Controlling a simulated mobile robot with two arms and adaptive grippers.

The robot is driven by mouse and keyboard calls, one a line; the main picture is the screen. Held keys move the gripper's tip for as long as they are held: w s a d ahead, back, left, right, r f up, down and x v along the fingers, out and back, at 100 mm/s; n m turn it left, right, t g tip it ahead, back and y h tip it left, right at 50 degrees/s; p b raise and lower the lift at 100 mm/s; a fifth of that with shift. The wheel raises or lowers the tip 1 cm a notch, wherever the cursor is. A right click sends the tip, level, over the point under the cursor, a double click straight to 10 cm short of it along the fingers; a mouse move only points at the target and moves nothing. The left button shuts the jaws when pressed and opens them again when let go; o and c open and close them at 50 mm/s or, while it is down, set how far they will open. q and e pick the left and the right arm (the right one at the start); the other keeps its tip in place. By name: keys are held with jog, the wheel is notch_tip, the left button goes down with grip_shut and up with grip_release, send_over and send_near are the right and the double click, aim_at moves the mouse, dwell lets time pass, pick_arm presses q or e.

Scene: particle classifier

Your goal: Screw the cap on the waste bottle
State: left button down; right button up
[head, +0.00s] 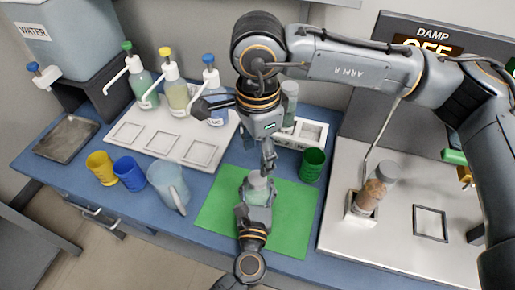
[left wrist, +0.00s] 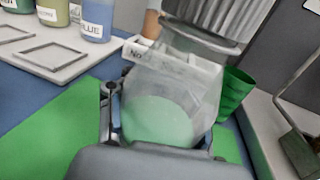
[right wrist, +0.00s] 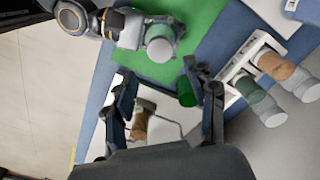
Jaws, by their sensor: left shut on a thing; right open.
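The waste bottle (head: 256,192) is a clear bottle with pale green contents above the green mat (head: 300,215). My left gripper (head: 257,200) is shut around its body. In the left wrist view the bottle (left wrist: 160,112) looks tilted, with a ribbed grey cap (left wrist: 222,18) at its top. I cannot tell how tightly the cap sits. In the right wrist view the cap's round grey top (right wrist: 160,50) faces the camera. My right gripper (right wrist: 165,95) is open and empty, apart from the cap; in the head view it hangs just above the bottle (head: 268,158).
A green cup (head: 312,164) stands right of the bottle. Behind is a white rack (head: 310,130) with vials. Pump bottles stand on a white tray (head: 165,147) at left, with yellow, blue and clear cups in front. A brown-filled bottle (head: 374,190) stands in a holder at right.

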aim_at(257, 177)
jog(key=shift+f, duration=4.05)
grip_shut()
